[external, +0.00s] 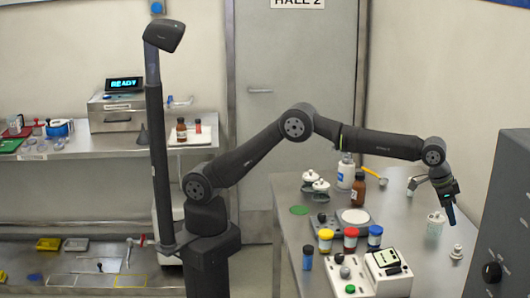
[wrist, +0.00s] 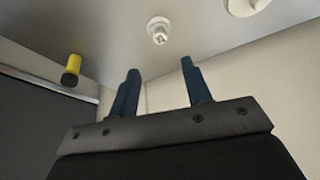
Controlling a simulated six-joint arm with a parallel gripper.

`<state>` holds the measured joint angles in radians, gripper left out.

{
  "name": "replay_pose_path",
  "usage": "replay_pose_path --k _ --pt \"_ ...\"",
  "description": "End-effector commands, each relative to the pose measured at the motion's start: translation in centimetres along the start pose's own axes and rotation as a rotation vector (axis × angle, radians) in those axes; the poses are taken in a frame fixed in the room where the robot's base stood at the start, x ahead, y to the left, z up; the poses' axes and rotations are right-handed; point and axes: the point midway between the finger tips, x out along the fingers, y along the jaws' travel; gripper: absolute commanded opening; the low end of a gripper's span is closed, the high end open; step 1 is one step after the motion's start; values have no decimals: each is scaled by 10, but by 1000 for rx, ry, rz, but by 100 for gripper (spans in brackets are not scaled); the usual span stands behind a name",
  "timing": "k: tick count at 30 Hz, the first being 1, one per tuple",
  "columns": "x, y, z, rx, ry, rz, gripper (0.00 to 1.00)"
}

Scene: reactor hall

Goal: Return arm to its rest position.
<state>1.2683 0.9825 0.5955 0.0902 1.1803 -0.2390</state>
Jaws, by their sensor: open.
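My arm reaches out to the right over the metal bench (external: 400,195), with its elbow raised. My gripper (external: 451,214) hangs over the right part of the bench, pointing down. In the wrist view my gripper (wrist: 160,80) shows two blue fingers spread apart, with nothing between them. A white container (external: 435,223) is just left of the fingertips in the external view. A small white knobbed piece (external: 456,252) stands in front of them. I cannot tell the exact height of the fingertips above the bench.
Near the arm's path are a white bottle (external: 346,171), a brown bottle (external: 358,189), and red (external: 351,240), yellow and blue-capped jars. A control box (external: 388,268) stands at the front. A dark cabinet (external: 497,225) borders the right. The wrist view shows a yellow object (wrist: 72,68).

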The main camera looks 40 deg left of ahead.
Motion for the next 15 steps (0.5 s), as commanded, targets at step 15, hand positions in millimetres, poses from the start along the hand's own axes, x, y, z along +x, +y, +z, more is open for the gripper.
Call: replay_pose_path --k 15 --pt "92 0 1 0 -3 -1 45"
